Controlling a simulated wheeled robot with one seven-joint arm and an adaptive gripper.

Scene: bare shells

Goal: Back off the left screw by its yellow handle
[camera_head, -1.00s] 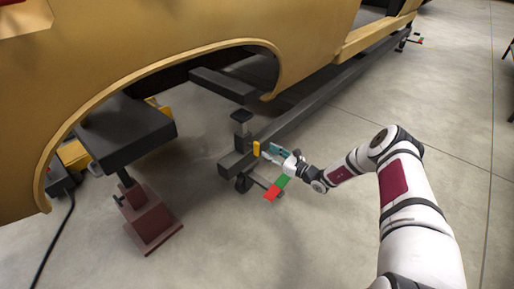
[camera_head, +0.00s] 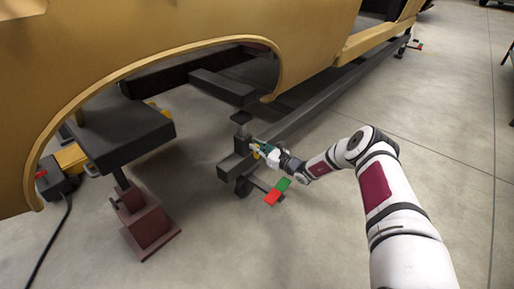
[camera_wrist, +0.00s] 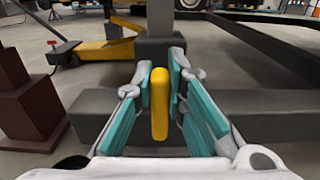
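The yellow handle (camera_wrist: 159,104) stands upright in the wrist view, in front of a dark frame post. My gripper (camera_wrist: 161,92) is open, with its teal-padded fingers on both sides of the handle. A gap shows between the handle and the right finger; the left finger is very close, and I cannot tell whether it touches. In the head view my gripper (camera_head: 259,147) is at the frame post, and the handle is mostly hidden behind it. The screw (camera_head: 241,118) rises from the post under the car body, with a flat dark pad on top.
A red and green pedal (camera_head: 277,191) sticks out low beside the post. A dark red stand (camera_head: 150,222) is to the left. The gold car body (camera_head: 150,60) hangs over the frame (camera_head: 325,99). Bare floor lies to the right.

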